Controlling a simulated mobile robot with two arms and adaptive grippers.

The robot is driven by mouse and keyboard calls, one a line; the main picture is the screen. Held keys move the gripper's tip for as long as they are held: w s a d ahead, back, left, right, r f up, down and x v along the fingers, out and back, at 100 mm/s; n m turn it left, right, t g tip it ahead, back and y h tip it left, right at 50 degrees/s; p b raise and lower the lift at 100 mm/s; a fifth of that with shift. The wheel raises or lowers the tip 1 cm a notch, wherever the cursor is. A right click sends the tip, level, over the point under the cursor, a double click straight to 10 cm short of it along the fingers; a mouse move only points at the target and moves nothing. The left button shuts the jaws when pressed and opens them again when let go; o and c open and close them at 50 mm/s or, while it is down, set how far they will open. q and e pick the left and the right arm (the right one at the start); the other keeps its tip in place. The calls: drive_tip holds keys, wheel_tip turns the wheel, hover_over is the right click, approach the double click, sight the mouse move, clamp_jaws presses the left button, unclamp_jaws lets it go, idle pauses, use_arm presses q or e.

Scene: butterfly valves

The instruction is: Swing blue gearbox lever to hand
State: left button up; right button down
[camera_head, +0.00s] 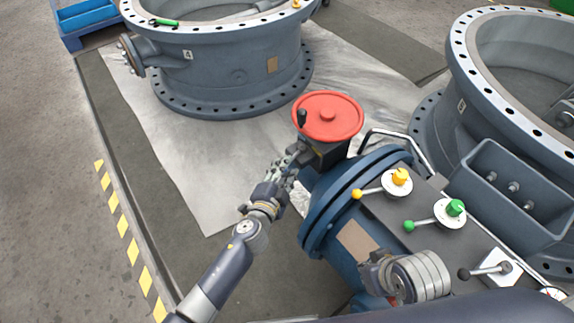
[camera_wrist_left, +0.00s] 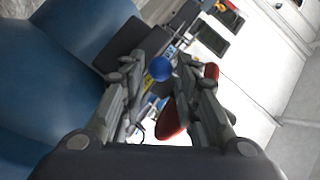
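In the left wrist view a blue ball knob (camera_wrist_left: 160,68) shows between the tips of my left gripper. Its lever rod is hard to make out, and I cannot tell if the fingers touch the knob. My left gripper (camera_wrist_left: 158,82) has its fingers spread apart. In the head view my left gripper (camera_head: 291,162) is at the left side of the dark gearbox (camera_head: 325,155) under a red handwheel (camera_head: 327,116). The blue knob is not visible there, probably behind the gripper.
On the blue valve body (camera_head: 340,208), a yellow lever (camera_head: 370,193) and a green lever (camera_head: 424,223) stand to the right. Large grey valve bodies stand at the back (camera_head: 215,65) and right (camera_head: 460,130). Floor at left is clear.

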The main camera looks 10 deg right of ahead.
use_arm(q)
drive_tip(key=shift+v, duration=2.75)
